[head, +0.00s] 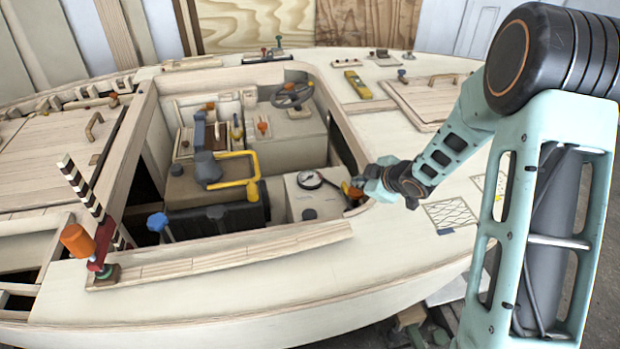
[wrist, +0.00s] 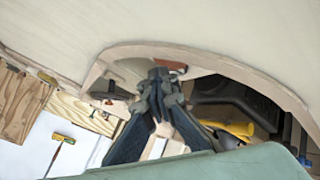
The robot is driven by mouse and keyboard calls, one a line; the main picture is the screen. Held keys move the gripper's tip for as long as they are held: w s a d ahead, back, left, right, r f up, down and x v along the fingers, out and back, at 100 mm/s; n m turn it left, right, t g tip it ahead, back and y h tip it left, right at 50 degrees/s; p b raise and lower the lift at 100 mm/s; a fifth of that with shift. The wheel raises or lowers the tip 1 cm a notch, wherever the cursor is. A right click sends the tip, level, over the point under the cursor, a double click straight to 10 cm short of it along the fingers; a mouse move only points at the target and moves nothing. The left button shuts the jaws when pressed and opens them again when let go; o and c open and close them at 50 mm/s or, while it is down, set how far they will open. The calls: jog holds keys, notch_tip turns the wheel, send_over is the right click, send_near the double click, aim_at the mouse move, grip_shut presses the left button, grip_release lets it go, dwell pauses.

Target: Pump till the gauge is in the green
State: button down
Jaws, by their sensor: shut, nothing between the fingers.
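A round gauge (head: 310,179) with a white face and dark rim sits on a pale box (head: 318,203) inside the cockpit. Its needle and any green band are too small to read. My gripper (head: 366,182) is beside that part at the cockpit's right edge; contact cannot be told. In the wrist view my gripper (wrist: 163,78) has its dark fingertips together and empty, close to a reddish-brown piece (wrist: 174,66) under the cockpit rim. The gauge cannot be made out there.
The cockpit's wooden rim (head: 346,128) runs close to my gripper. A yellow bent bar (head: 250,172) and a steering wheel (head: 293,95) are further inside. A striped post (head: 80,190) and orange cylinder (head: 77,239) stand at left. The right deck holds a patterned sheet (head: 447,213).

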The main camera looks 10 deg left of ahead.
aim_at(361, 195)
jog(key=shift+s+d+f+b, duration=0.2)
jog(key=shift+f+b, duration=0.15)
jog(key=shift+f, duration=0.2)
jog(key=shift+s+d+f+b, duration=0.2)
jog(key=shift+f+b, duration=0.15)
jog(key=shift+f, duration=0.2)
jog(key=shift+s+f+b, duration=0.2)
jog(key=shift+f+b, duration=0.35)
jog(key=shift+b, duration=0.15)
jog(key=shift+s+f+b, duration=0.15)
jog(key=shift+f+b, duration=0.4)
jog(key=shift+b, duration=0.15)
dwell(1.4)
jog(key=shift+r+p, duration=0.25)
jog(key=shift+p, duration=0.1)
jog(key=shift+d+r, duration=0.1)
jog(key=shift+r+p, duration=0.1)
jog(key=shift+p, duration=0.25)
jog(key=r+p, duration=0.1)
jog(key=p, duration=0.1)
jog(key=w+r+p, duration=0.1)
jog(key=r+p, duration=0.1)
jog(key=shift+r, duration=0.1)
jog(key=r+p, duration=0.2)
jog(key=r, duration=0.1)
jog(key=shift+s+d, duration=0.15)
jog(key=shift+s, duration=0.05)
jog(key=shift+w+a, duration=0.1)
jog(key=shift+a, duration=0.1)
